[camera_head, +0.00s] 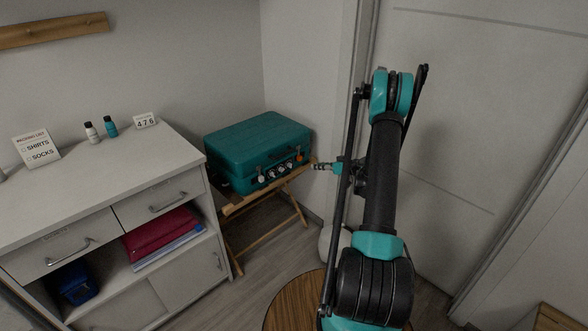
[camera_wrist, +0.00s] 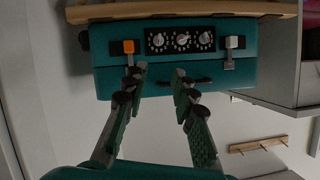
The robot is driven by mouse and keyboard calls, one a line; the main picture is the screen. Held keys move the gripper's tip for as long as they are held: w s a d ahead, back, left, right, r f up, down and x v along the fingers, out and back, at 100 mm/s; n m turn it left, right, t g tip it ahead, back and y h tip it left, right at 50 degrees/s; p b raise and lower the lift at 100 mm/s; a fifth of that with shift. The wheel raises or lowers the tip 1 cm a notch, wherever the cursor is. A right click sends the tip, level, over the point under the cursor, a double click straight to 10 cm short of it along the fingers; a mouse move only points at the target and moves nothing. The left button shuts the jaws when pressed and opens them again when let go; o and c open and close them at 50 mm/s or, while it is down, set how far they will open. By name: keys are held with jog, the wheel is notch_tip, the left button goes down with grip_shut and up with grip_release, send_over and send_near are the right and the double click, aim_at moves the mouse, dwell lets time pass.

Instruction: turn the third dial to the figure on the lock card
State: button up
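A teal suitcase (camera_head: 258,150) lies shut on a folding wooden stand. Its front has a row of three dials (camera_wrist: 182,41) on dark plates, between an orange latch (camera_wrist: 129,47) and a white latch (camera_wrist: 231,51). The wrist view is upside down, so the dial nearest the orange latch is the rightmost in the head view. Their settings are too small to read surely. The lock card (camera_head: 145,121) on the cabinet reads 4 7 6. My gripper (camera_wrist: 160,72) is open and empty before the suitcase front, fingers apart; in the head view it (camera_head: 318,166) is right of the suitcase.
The wooden stand (camera_head: 233,208) holds the suitcase beside a white cabinet (camera_head: 100,180). A packing list card (camera_head: 36,148) and two small bottles (camera_head: 110,126) stand on the cabinet. A door (camera_head: 480,120) is at the right. A round wooden top (camera_head: 290,303) is below my arm.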

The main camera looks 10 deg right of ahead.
aim_at(290, 165)
jog(key=x, duration=1.7)
jog(key=shift+w+f, duration=0.15)
jog(key=shift+f, duration=0.1)
jog(key=shift+c, duration=0.2)
grip_shut()
